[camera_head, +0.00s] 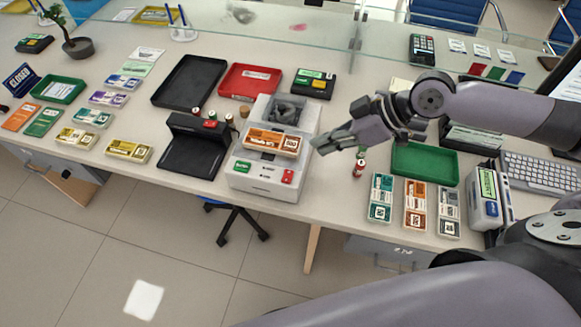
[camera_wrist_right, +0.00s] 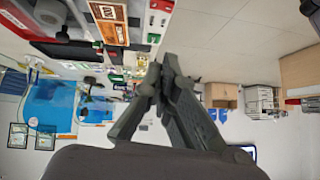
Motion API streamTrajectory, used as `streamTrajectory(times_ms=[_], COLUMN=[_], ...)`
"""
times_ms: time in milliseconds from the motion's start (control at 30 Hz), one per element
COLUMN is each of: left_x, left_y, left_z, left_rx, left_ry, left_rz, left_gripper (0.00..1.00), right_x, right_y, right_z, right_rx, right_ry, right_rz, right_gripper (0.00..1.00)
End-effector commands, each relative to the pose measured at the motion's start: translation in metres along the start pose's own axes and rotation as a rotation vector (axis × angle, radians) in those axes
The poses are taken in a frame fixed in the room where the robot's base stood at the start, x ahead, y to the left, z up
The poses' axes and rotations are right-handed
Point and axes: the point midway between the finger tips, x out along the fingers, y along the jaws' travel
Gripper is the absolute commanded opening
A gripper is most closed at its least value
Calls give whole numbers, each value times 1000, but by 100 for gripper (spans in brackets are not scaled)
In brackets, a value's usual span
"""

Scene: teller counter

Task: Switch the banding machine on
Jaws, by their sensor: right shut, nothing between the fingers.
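The banding machine (camera_head: 262,182) is a pale grey box near the counter's front edge. An orange-and-white note bundle (camera_head: 272,142) lies on its top. Its front face has a green label (camera_head: 242,166) at left and a red switch (camera_head: 288,176) at right. I cannot tell the switch's position. My right gripper (camera_head: 318,143) is shut and empty, just right of the machine's top, pointing left and apart from the switch. In the right wrist view the shut fingers (camera_wrist_right: 160,68) show, with the orange bundle (camera_wrist_right: 108,12) at the top. My left gripper is not in view.
A black device (camera_head: 195,148) stands left of the machine, with red (camera_head: 250,80) and black trays (camera_head: 188,80) behind. A green tray (camera_head: 425,163) and several note bundles lie right. A glass screen runs behind.

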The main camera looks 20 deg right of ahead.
Motion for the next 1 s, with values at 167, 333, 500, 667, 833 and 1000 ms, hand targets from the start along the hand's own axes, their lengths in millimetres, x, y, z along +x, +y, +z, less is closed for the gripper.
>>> streamTrajectory(times_ms=[167,333,500,667,833,1000], left_x=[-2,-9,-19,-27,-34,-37], left_y=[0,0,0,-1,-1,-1], left_z=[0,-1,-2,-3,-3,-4], left_rx=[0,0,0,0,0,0], left_ry=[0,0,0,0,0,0], left_rz=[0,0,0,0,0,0], left_gripper=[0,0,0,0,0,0], right_x=[6,30,66,100,117,127], right_y=[-1,-2,-2,-2,-1,-1], right_z=[-1,-2,-3,-3,17,27], right_rx=[0,-1,-1,-1,1,0], right_ry=[1,1,2,1,-3,-1], right_rz=[-3,-7,-6,-5,-2,-2], right_gripper=[0,0,0,0,0,0])
